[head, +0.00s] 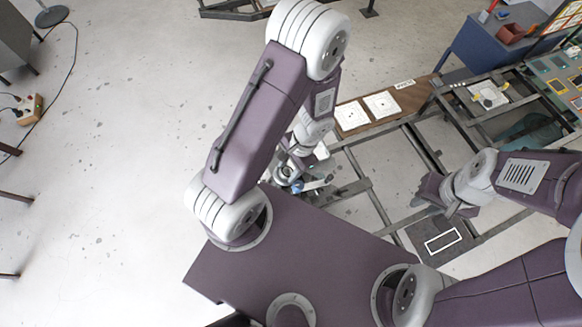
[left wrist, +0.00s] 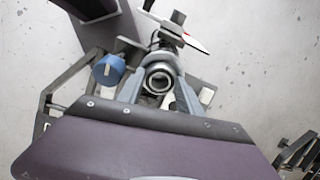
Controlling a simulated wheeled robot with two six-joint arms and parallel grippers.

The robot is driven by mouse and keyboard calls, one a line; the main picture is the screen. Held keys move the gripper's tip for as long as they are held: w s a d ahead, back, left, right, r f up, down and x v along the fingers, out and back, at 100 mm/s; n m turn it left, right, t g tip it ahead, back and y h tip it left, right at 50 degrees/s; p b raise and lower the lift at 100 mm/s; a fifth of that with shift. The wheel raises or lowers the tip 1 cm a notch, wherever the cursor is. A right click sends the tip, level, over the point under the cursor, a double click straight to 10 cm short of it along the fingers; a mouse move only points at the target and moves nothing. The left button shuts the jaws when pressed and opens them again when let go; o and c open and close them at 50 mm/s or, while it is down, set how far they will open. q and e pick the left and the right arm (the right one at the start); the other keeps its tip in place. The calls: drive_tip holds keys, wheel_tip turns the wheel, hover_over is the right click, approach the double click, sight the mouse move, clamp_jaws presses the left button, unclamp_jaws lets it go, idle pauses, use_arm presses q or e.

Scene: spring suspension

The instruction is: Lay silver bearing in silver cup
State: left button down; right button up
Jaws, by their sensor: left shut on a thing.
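My left gripper (left wrist: 158,95) is shut on a round silver ring, which I take as the silver bearing (left wrist: 158,78). The ring sits between the two grey fingertips, with its dark hole facing the left wrist camera. In the head view my left gripper (head: 300,182) is partly hidden by its own arm, near the frame. I cannot make out the silver cup for sure in either view; grey parts lie behind the ring in the left wrist view. My right gripper (head: 442,207) is apart from these, with its fingers spread and nothing seen between them.
A blue round knob (left wrist: 109,69) stands just left of the held ring. A pointed red and white piece (left wrist: 184,34) lies beyond it. A brown board with white marked squares (head: 382,104) lies behind my left gripper. A dark plate with a white rectangle (head: 443,241) is below my right gripper.

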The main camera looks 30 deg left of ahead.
use_arm(q)
drive_tip(key=shift+s+f, duration=0.15)
drive_tip(key=c, duration=0.7)
unclamp_jaws()
drive_tip(key=shift+a+f, duration=0.1)
drive_tip(key=shift+s+f, duration=0.1)
